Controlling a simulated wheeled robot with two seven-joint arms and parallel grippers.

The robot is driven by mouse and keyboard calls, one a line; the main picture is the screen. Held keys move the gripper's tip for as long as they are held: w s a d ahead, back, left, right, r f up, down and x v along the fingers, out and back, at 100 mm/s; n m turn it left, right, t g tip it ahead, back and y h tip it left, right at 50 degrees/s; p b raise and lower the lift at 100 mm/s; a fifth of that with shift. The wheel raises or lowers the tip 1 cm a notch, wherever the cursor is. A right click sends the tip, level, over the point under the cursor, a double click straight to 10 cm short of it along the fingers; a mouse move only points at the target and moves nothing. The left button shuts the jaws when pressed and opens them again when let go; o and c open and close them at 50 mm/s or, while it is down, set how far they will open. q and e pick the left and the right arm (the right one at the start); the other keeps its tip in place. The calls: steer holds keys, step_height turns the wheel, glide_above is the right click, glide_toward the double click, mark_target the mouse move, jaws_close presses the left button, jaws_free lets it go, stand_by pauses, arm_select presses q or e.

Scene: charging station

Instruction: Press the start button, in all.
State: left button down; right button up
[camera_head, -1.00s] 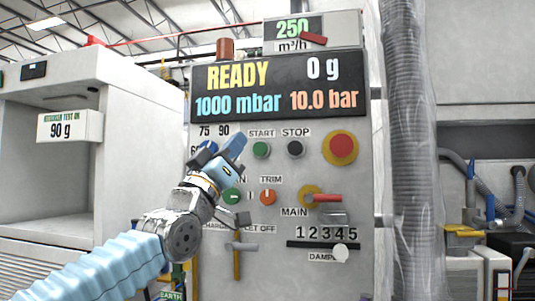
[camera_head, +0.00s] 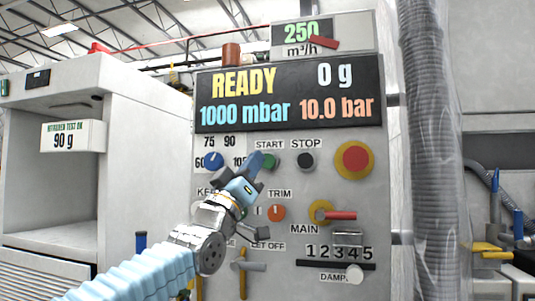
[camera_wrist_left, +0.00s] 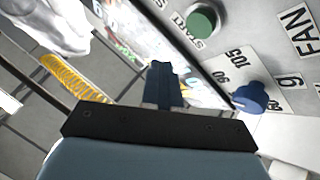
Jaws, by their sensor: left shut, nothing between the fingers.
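The green start button (camera_head: 272,160) is on the grey control panel under the START label. It also shows in the left wrist view (camera_wrist_left: 201,22) at the top. My left gripper (camera_head: 256,157) is shut and empty, its blue fingertips just left of the button in the head view. The tips overlap the button's left edge in the picture; I cannot tell whether they touch it. In the wrist view the shut fingers (camera_wrist_left: 163,82) point up the picture, with the button beyond them to the upper right. My right gripper is not in view.
The black stop button (camera_head: 305,160) and red emergency knob (camera_head: 354,158) are right of start. A blue dial (camera_head: 213,160) is to the left. Below are the orange trim knob (camera_head: 276,212) and red main handle (camera_head: 339,215). The display (camera_head: 290,94) reads READY.

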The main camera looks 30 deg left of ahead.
mark_target(268, 161)
arm_select(q)
steer(key=shift+h, duration=0.3)
steer(key=shift+w+a+p, duration=0.2)
steer(key=shift+w+p, duration=0.15)
steer(key=shift+w, duration=0.45)
steer(key=shift+w+a+p, duration=0.2)
steer(key=shift+w+p, duration=0.2)
steer(key=shift+w, duration=0.45)
steer(key=shift+w+a+p, duration=0.2)
steer(key=shift+w+p, duration=0.15)
steer(key=shift+w, duration=0.45)
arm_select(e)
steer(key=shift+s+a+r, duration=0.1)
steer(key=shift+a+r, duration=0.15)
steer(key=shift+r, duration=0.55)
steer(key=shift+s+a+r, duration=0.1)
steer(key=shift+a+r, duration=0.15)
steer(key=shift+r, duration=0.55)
arm_select(q)
steer(key=shift+w, duration=0.1)
steer(key=shift+w+a, duration=0.1)
steer(key=shift+w, duration=0.2)
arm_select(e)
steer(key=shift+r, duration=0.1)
